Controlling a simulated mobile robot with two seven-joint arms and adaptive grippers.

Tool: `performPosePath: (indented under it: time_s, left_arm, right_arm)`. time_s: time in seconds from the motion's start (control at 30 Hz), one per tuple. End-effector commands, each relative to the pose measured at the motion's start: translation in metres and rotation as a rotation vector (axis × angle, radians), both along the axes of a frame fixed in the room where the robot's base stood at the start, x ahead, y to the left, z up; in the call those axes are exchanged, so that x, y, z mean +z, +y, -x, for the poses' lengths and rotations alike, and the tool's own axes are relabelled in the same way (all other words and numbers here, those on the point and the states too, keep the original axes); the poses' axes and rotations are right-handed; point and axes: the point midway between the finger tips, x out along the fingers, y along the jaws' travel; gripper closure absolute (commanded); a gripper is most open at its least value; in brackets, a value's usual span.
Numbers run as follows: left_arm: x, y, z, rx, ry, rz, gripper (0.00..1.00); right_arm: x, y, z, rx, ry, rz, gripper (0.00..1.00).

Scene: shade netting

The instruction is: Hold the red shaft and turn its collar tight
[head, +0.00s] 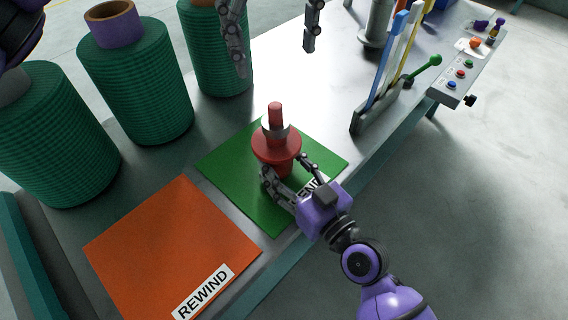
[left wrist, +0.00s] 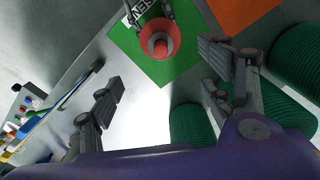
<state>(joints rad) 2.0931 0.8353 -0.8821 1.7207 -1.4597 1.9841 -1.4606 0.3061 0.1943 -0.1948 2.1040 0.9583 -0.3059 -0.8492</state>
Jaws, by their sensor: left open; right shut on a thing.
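The red shaft (head: 275,110) stands upright on a wide red flange and a narrower red base, over the green mat (head: 229,166). A pale grey collar (head: 268,131) sits around the shaft just above the flange. The shaft also shows end-on in the left wrist view (left wrist: 160,48), with the pale collar around it. My right gripper (head: 285,168) is shut on the shaft's red base, below the flange. My left gripper (head: 274,60) is open and empty, above and behind the shaft. Its spread fingers show in the left wrist view (left wrist: 160,66), apart from the collar.
An orange mat (head: 165,245) marked REWIND lies at front left. Several green net rolls (head: 135,80) line the left side. A rack (head: 375,110) with coloured bars and a button panel (head: 458,80) stand at right. The table between them is clear.

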Motion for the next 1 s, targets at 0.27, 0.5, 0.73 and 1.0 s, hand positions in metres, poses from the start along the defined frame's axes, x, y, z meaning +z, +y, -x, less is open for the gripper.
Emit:
performPosePath:
  time_s: [0.27, 0.5, 0.73, 1.0]
  left_arm:
    - [0.021, 0.000, 0.000, 0.000, 0.001, -0.001, 0.27]
    - [0.022, 0.000, 0.000, 0.000, 0.001, -0.001, 0.27]
    - [0.022, 0.000, 0.000, 0.000, 0.001, -0.001, 0.27]
    - [0.021, 0.000, 0.000, 0.000, 0.000, -0.001, 0.27]
  right_arm:
    - [0.001, 0.000, 0.000, 0.000, -0.003, -0.002, 0.88]
    - [0.001, 0.000, 0.000, 0.000, -0.003, -0.002, 0.44]
    - [0.001, 0.000, 0.000, 0.000, -0.002, -0.001, 0.25]
    - [0.000, -0.001, 0.002, 0.000, 0.000, 0.000, 0.25]
